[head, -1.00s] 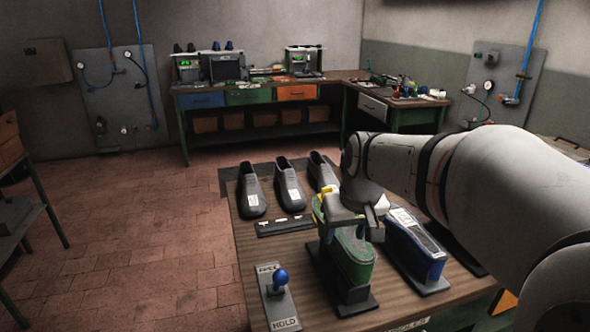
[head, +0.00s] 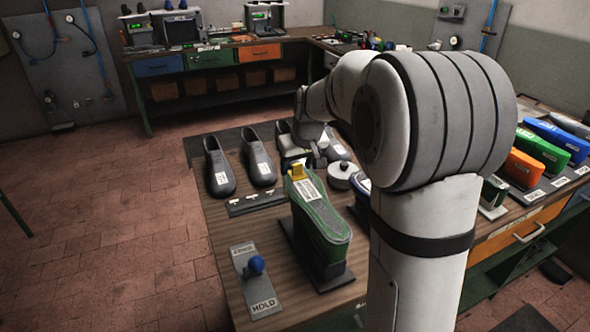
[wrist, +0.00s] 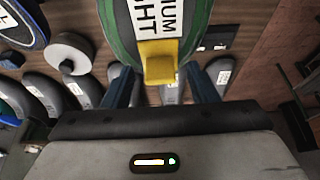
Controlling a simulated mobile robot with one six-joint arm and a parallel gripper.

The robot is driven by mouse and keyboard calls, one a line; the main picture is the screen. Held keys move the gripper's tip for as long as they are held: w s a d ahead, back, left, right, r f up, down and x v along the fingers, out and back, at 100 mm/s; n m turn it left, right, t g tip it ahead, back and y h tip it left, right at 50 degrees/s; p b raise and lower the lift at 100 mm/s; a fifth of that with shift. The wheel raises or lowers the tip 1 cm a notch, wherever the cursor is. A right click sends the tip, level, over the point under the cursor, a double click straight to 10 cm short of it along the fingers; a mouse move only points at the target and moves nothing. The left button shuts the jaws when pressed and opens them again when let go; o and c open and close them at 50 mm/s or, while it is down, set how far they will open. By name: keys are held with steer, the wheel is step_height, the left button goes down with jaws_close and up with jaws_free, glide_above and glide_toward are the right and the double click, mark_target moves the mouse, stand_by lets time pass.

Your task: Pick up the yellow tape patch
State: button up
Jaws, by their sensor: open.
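The yellow tape patch (head: 297,172) is a small folded block on the far end of the green-sided shoe form (head: 325,225), which stands on a dark base. In the wrist view the patch (wrist: 159,64) sits beside the form's white label, centred between my fingers. My gripper (wrist: 160,72) is open, with one dark blue finger on each side of the patch.
Dark shoes (head: 262,167) stand along the table's far edge, close behind my gripper. A white disc (head: 343,175) and a blue form (head: 361,186) are to the right. A blue-knobbed lever (head: 256,265) is at front left. Orange (head: 523,166) and green forms stand at right.

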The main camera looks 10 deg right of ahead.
mark_target(297, 164)
steer(key=shift+c, duration=0.2)
steer(key=shift+s+f, duration=0.1)
jaws_close()
stand_by(0.4)
step_height(297, 164, up, 9)
steer(key=shift+b, duration=0.35)
steer(key=shift+r, duration=0.55)
steer(key=shift+r+p, duration=0.4)
steer(key=shift+r, duration=0.1)
